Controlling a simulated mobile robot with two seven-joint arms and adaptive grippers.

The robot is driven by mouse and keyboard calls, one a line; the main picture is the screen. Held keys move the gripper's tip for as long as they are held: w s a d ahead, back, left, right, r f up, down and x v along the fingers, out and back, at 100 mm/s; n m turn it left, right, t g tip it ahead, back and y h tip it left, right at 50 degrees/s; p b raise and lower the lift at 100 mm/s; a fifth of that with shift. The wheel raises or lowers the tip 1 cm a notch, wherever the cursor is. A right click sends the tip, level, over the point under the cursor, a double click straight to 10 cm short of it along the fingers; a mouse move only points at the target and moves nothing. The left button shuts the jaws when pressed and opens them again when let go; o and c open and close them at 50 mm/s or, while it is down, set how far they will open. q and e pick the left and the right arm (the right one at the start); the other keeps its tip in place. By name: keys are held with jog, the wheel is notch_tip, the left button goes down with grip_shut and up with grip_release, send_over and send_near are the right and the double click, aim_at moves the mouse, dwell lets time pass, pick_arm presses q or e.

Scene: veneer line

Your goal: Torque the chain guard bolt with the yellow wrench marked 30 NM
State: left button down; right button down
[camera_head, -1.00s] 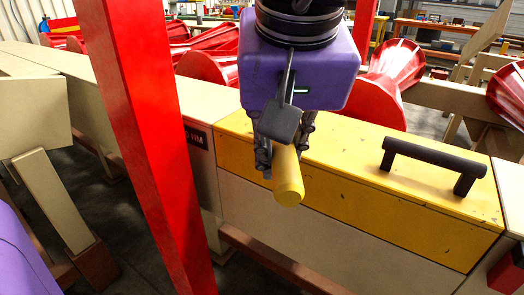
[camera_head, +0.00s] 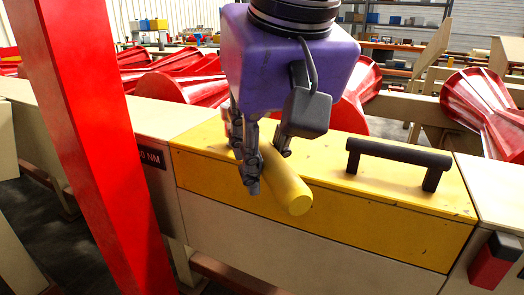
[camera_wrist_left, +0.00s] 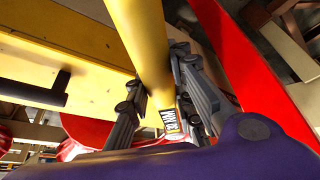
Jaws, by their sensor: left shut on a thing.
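My left gripper (camera_head: 262,168) is shut on the yellow wrench (camera_head: 287,188), whose thick round end points towards me and down. In the left wrist view the wrench (camera_wrist_left: 146,45) runs between the two fingers (camera_wrist_left: 165,92), with a label (camera_wrist_left: 168,120) ending in "NM"; its number is hard to read. The gripper and wrench are in front of or over the yellow cover (camera_head: 400,215) with a black handle (camera_head: 400,155), probably the chain guard; I cannot tell whether they touch it. I cannot make out the bolt or the wrench's working end. My right gripper is not in view.
A red post (camera_head: 90,140) stands close on the left and partly hides a dark sign (camera_head: 153,157) reading "0 NM". Red spool-shaped rollers (camera_head: 485,105) lie behind the cover. A red and black block (camera_head: 495,262) sits at the lower right.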

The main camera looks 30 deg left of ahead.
pick_arm(q)
jog(key=shift+f+b, duration=0.55)
jog(key=shift+f, duration=0.25)
dwell(0.5)
jog(key=shift+s+a, duration=0.2)
jog(key=shift+a, duration=0.05)
jog(key=s+a+m+t+h+p, duration=0.1)
jog(key=s+a+m+h+p, duration=0.2)
jog(key=a+m+p, duration=0.3)
jog(key=s+a+m, duration=0.1)
jog(key=a+m, duration=0.1)
jog(key=a, duration=0.2)
jog(key=shift+a+m, duration=0.15)
jog(key=shift+m, duration=0.15)
dwell(1.4)
